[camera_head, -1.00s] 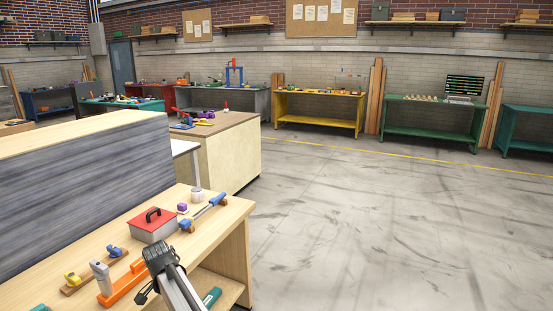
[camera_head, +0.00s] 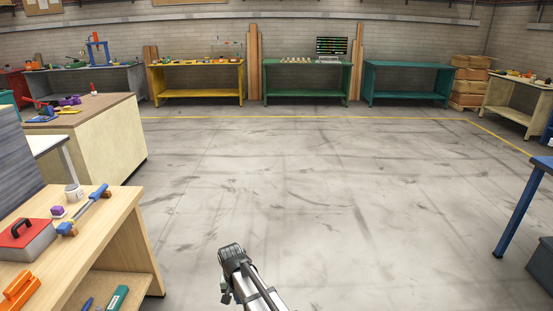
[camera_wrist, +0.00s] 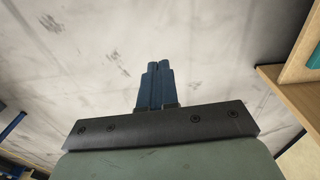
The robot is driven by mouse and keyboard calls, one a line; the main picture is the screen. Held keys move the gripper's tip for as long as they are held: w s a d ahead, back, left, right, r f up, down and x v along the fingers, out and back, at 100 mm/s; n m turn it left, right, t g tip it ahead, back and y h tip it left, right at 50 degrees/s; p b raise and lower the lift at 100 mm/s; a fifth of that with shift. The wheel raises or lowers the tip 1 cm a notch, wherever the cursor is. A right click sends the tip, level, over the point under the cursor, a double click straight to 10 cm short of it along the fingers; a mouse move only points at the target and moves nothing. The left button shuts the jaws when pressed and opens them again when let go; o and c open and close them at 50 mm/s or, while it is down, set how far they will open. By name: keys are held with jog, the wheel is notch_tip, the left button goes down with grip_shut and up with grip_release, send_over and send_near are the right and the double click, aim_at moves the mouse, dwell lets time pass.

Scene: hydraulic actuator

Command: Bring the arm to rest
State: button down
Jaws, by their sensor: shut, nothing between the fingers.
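My gripper (camera_wrist: 157,68) shows in the wrist view with its two blue fingers together and nothing between them. It hangs over bare grey floor. In the head view my arm shows at the bottom centre, over open floor to the right of the wooden workbench (camera_head: 118,207). The gripper's fingers cannot be made out in the head view. A hydraulic actuator (camera_head: 90,211), a rod with blue ends, lies on that workbench near its right edge.
A red-lidded box (camera_head: 24,238), a white cup (camera_head: 73,193) and a purple block (camera_head: 58,211) stand on the workbench. A blue-legged table (camera_head: 519,212) is at the right. Yellow (camera_head: 196,93), green and teal benches line the back wall. The middle floor is clear.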

jog(key=s+d+f, duration=0.2)
jog(key=s+d, duration=0.1)
jog(key=d, duration=0.7)
jog(key=s+d+f, duration=0.2)
jog(key=s+d, duration=0.1)
jog(key=d, duration=0.7)
jog(key=s+d+f, duration=0.2)
jog(key=s+d, duration=0.1)
jog(key=d, duration=0.7)
jog(key=s+f+g, duration=0.3)
jog(key=s+f, duration=0.7)
jog(key=s, duration=0.4)
jog(key=s+f+g, duration=0.4)
jog(key=s+f, duration=0.6)
jog(key=s, duration=0.5)
jog(key=shift+f+y, duration=0.2)
jog(key=shift+y, duration=0.1)
